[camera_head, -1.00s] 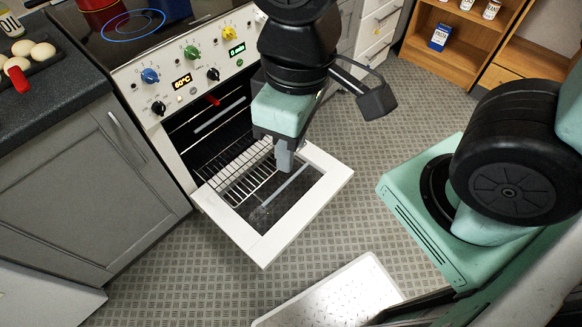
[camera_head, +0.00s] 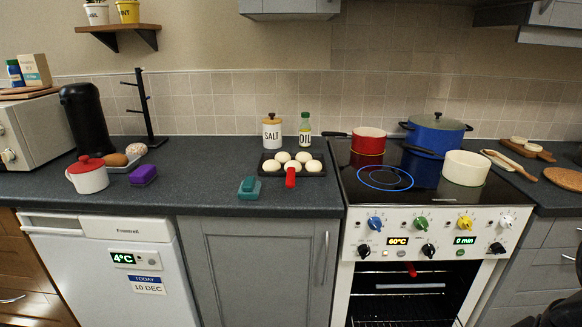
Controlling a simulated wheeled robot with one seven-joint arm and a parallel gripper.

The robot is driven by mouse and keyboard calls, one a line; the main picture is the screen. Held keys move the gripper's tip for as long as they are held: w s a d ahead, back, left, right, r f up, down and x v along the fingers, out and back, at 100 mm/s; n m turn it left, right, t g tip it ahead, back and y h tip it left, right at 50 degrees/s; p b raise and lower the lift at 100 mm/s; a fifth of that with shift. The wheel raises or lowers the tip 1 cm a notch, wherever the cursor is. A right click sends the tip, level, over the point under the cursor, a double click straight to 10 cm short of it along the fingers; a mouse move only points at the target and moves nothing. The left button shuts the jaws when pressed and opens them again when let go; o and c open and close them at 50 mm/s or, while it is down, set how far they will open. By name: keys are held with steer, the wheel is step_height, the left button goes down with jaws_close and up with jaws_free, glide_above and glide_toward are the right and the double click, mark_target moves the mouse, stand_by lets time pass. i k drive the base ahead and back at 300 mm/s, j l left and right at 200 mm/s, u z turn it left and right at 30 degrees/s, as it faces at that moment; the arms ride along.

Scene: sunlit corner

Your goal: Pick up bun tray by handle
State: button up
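The bun tray (camera_head: 315,173) is a dark, shallow tray on the grey counter, left of the stove. Several pale round buns (camera_head: 282,157) lie on it. Its red handle (camera_head: 291,177) points toward the front edge of the counter, and nothing touches it.
A teal object (camera_head: 249,188) lies left of the tray. A salt jar (camera_head: 272,132) and oil bottle (camera_head: 305,130) stand behind it. The hob (camera_head: 395,195) holds a red pan, blue pot and white pot. The oven below (camera_head: 400,290) is open. Counter in front of the tray is clear.

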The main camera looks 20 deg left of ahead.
mark_target(290, 166)
steer(key=k+j, duration=0.1)
steer(key=j, duration=0.55)
steer(key=k+j, duration=0.1)
steer(key=j, duration=1.45)
steer(key=i+j, duration=0.3)
steer(key=i+j+z, duration=0.15)
steer(key=j, duration=0.35)
steer(key=i+j, duration=0.1)
steer(key=i, duration=0.25)
steer(key=i+j, duration=0.1)
steer(key=i, duration=0.3)
